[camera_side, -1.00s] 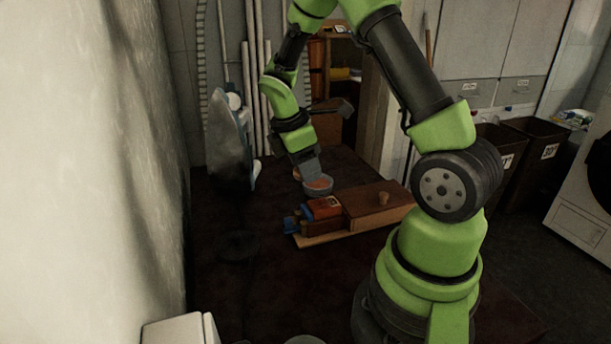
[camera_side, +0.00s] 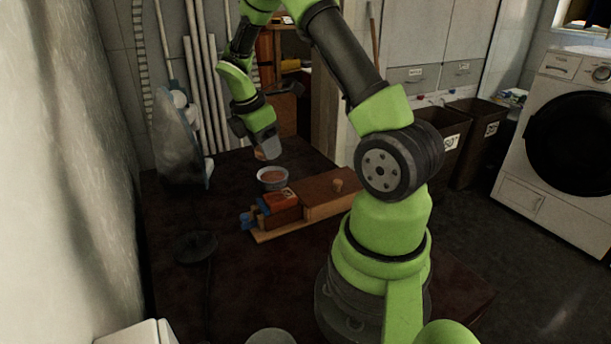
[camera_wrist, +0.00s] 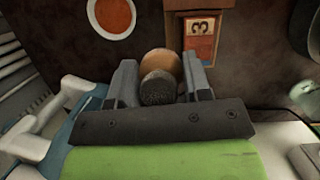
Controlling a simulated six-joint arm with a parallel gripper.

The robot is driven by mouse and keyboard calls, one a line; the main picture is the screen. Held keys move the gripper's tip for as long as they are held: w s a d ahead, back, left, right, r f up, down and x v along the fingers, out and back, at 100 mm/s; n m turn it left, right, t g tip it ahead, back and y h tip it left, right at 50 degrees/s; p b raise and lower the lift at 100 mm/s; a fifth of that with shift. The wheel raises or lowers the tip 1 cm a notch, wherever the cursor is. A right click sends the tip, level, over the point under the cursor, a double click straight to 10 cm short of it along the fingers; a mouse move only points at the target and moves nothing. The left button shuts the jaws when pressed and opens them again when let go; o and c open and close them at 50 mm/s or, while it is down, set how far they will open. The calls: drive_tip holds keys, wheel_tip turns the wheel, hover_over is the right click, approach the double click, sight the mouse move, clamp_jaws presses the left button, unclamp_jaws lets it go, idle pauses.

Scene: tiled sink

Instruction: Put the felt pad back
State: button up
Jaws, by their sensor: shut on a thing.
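My gripper (camera_wrist: 164,82) is shut on a round thing with a dark grey, rough face and a tan disc behind it, which I take to be the felt pad (camera_wrist: 158,88). In the side view my gripper (camera_side: 267,150) is above the dark table, just behind the bowl, and a bit of the tan part (camera_side: 260,155) shows under it. The grey bowl (camera_side: 261,184) with reddish-brown contents stands apart from it; it also shows in the wrist view (camera_wrist: 132,14).
A wooden box (camera_side: 318,196) with a knob, an orange box (camera_side: 281,200) and blue pieces stand on a board in front of the bowl. A grey-white iron (camera_side: 178,140) stands upright at the left. A dark round object (camera_side: 196,246) lies front left. Bare table lies between.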

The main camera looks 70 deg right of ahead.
drive_tip(key=s+d+f+n, duration=0.1)
drive_tip(key=s+d+f, duration=0.1)
drive_tip(key=d, duration=0.7)
drive_tip(key=n+t, duration=0.1)
drive_tip(key=n, duration=0.2)
hover_over(323, 170)
drive_tip(key=shift+h, duration=0.3)
drive_tip(key=f, duration=0.6)
drive_tip(key=shift+a+f, duration=0.25)
drive_tip(key=shift+a, duration=0.15)
drive_tip(key=shift+w+f, duration=0.1)
drive_tip(key=shift+f, duration=2.4)
drive_tip(key=o, duration=0.9)
drive_tip(key=shift+f, duration=0.15)
